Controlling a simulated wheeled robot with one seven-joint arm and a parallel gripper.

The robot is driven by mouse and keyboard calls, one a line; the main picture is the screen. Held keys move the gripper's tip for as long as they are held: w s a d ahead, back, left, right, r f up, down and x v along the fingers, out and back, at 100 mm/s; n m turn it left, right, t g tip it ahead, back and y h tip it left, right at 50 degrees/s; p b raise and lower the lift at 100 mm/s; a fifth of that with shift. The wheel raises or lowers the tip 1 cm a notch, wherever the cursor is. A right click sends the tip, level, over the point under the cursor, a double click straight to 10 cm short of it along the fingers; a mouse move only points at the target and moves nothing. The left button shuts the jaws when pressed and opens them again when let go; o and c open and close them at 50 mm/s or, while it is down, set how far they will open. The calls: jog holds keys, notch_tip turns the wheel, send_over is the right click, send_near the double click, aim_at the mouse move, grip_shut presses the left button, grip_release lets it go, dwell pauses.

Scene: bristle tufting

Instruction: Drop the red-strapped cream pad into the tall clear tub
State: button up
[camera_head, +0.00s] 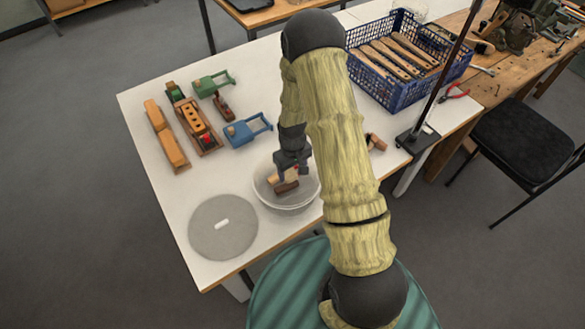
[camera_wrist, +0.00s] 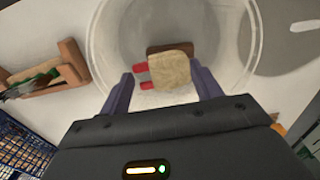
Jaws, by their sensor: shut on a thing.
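The cream pad (camera_head: 283,176) with red straps is held by my gripper (camera_head: 291,165), over the mouth of the clear tub (camera_head: 288,207). In the wrist view the pad (camera_wrist: 170,72) lies between the two fingers (camera_wrist: 165,88), with two red strap ends on its left side. The tub (camera_wrist: 228,40) forms a round outline behind it. A brown piece (camera_wrist: 170,48) shows at the pad's far edge; I cannot tell whether it belongs to the pad or lies in the tub. My gripper and arm hide part of the tub.
A grey round disc (camera_head: 223,227) lies left of the tub. Wooden blocks (camera_head: 173,148), a brush-like rack (camera_head: 195,125), and green (camera_head: 213,84) and blue (camera_head: 248,129) handled tools lie at the back left. A blue crate (camera_head: 395,88) of wooden handles and a stand (camera_head: 418,138) are at right.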

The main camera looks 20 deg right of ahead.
jog(key=o, duration=1.1)
jog(key=shift+o, duration=0.2)
notch_tip(320, 180, up, 17)
jog(key=b, duration=0.3)
jog(key=shift+r, duration=0.2)
